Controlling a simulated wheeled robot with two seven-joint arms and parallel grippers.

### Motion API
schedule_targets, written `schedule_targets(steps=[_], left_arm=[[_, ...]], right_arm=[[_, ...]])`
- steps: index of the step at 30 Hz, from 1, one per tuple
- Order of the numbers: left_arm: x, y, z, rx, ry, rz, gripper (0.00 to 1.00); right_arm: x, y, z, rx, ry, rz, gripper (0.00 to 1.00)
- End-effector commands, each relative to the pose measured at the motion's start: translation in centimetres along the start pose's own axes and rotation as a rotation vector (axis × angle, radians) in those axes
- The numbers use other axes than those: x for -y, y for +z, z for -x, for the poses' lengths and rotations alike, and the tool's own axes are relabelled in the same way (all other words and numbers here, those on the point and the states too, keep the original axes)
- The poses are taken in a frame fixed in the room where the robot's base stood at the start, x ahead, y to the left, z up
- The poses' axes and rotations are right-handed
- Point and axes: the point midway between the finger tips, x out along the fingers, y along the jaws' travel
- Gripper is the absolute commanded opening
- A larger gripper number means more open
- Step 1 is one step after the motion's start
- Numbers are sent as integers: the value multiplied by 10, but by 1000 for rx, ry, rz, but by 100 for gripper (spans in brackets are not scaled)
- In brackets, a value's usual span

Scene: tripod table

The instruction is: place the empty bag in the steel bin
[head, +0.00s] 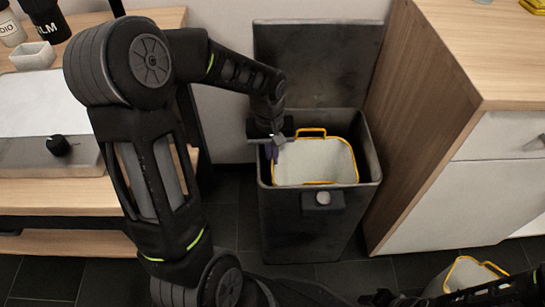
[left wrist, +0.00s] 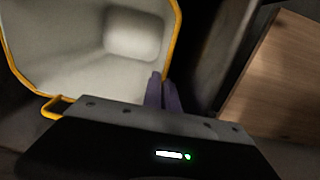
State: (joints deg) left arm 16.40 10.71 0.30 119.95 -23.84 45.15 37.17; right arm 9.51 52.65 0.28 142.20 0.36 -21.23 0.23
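The steel bin (head: 285,235) is dark, stands on the floor, and has its lid (head: 315,65) raised. A white bag (head: 317,163) with yellow edging sits inside the bin mouth, its loop handle up at the back. It looks empty in the left wrist view (left wrist: 75,50). My left gripper (head: 271,152) is at the bag's left edge, inside the bin's left rim. In the left wrist view its purple fingers (left wrist: 162,92) are close together, with the yellow rim running between them. My right arm shows at the bottom right; its fingertips cannot be made out.
A second white bag with yellow edging (head: 467,275) is at the lower right, beside my right arm. A wooden cabinet (head: 430,115) stands close right of the bin. A wooden table (head: 70,195) with a tray, cups and a jar is left.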

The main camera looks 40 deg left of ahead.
Motion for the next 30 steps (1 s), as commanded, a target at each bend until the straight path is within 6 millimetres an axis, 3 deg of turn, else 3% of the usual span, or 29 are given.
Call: schedule_targets(steps=[10, 13, 22, 26, 30], left_arm=[[0, 0, -3, -1, 0, 0, 0], [0, 0, -2, -1, 0, 0, 10], [0, 0, 0, -1, 0, 0, 11], [0, -1, 9, -2, 0, 0, 11], [-1, -1, 30, -4, 1, 0, 11]], right_arm=[[-1, 0, -3, -1, 0, 1, 36], [0, 0, -1, -1, 0, 1, 36], [0, 0, 0, -1, 0, 1, 36], [2, 0, 4, 1, 0, 1, 36], [4, 1, 13, 5, 0, 1, 36]])
